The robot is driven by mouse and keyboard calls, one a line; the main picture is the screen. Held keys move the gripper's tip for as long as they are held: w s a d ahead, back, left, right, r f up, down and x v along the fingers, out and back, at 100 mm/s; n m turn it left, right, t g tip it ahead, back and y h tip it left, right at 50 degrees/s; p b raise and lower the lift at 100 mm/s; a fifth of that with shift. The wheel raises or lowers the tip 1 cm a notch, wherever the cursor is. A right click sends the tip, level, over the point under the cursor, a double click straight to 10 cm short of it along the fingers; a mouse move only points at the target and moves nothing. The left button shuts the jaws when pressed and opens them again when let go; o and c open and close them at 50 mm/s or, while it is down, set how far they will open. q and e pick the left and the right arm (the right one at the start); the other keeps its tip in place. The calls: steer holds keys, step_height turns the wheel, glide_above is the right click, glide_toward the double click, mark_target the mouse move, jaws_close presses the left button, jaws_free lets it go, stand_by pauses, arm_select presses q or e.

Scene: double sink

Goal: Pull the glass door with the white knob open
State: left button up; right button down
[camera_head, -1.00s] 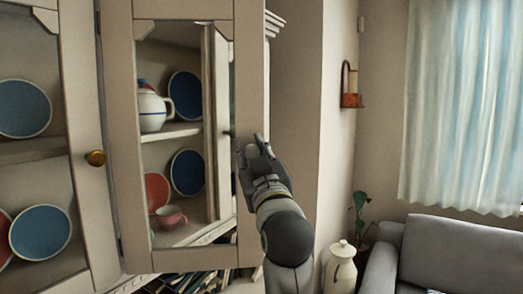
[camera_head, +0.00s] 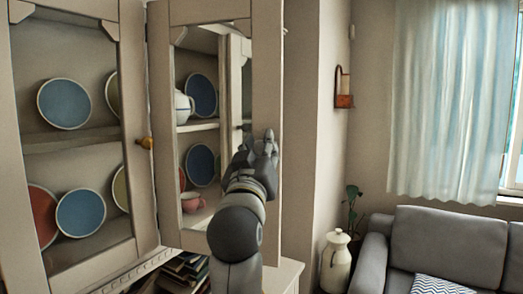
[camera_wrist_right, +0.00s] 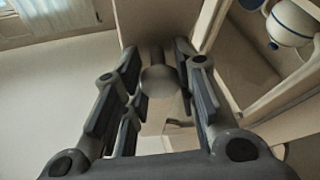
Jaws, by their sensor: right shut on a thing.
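The glass door (camera_head: 266,70) has a pale wooden frame and stands ajar, swung out from the right part of the cabinet. Shelves with crockery show through its pane. My right gripper (camera_head: 264,143) is at the door's right stile. In the right wrist view a rounded knob (camera_wrist_right: 160,79) sits between the fingers, and the gripper is shut on it. In the head view the gripper hides the knob. My left gripper is not in view.
A neighbouring glass door with a brass knob (camera_head: 146,142) is at left, with plates behind it. Books (camera_head: 184,270) lie below. A white jug (camera_head: 337,262) and a grey sofa (camera_head: 445,245) stand at right.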

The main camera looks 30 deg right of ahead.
mark_target(263, 92)
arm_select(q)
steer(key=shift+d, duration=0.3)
arm_select(e)
steer(key=shift+r, duration=0.1)
steer(key=c, duration=1.1)
jaws_free()
step_height(263, 92, up, 10)
steer(key=shift+f, duration=0.1)
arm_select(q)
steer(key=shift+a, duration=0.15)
